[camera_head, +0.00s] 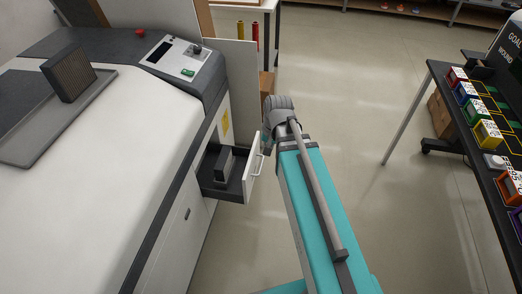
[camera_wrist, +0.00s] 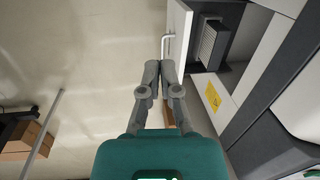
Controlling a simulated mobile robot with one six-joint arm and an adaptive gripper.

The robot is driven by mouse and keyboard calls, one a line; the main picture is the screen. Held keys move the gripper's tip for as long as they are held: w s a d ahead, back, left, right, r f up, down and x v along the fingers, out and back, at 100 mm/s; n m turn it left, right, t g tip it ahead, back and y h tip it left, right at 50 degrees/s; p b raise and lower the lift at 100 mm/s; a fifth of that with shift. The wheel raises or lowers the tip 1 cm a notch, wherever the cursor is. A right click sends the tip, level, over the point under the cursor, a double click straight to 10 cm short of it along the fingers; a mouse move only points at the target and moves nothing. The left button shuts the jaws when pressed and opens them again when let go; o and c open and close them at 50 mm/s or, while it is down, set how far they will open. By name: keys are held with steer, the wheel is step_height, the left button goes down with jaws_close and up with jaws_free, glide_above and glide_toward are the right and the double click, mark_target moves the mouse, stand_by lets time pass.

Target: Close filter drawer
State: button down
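The filter drawer (camera_head: 225,170) stands pulled out of the side of the white machine; its dark tray holds a grey block-shaped filter (camera_head: 224,163). Its white front panel (camera_head: 252,176) carries a bar handle (camera_head: 258,162). In the wrist view the drawer front (camera_wrist: 180,38) and handle (camera_wrist: 165,45) lie just beyond my fingertips. My gripper (camera_wrist: 161,64) has its two fingers close together, with only a thin gap and nothing visible between them. The fingertips overlap the handle's near end in the picture; I cannot tell whether they touch it. In the head view my arm mostly hides the gripper.
The white machine (camera_head: 120,150) fills the left, with a control panel (camera_head: 178,58) and a yellow label (camera_wrist: 213,97) beside the drawer opening. A dark table (camera_head: 465,130) with coloured bins stands at the right. The floor (camera_head: 340,100) between them is clear.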

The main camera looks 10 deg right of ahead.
steer(key=w+d+f+m+t+y+b, duration=0.3)
steer(key=w+d+f+m+y+b, duration=0.3)
steer(key=w+d+f+m+b, duration=0.7)
steer(key=shift+w+d+f+m+t+b, duration=0.25)
steer(key=shift+w+f+m+t+b, duration=0.2)
steer(key=shift+w+m+b, duration=1.85)
steer(key=shift+s+m, duration=0.4)
steer(key=shift+m, duration=0.2)
steer(key=shift+f, duration=0.1)
steer(key=shift+w+a+f+b, duration=0.8)
steer(key=shift+a+f+b, duration=0.4)
steer(key=shift+a, duration=0.45)
steer(key=shift+w+a+f+b, duration=0.85)
steer(key=shift+a+f+b, duration=0.3)
steer(key=shift+a, duration=0.55)
steer(key=shift+w+a+f+b, duration=0.8)
steer(key=shift+a+f+b, duration=0.4)
steer(key=shift+a, duration=0.45)
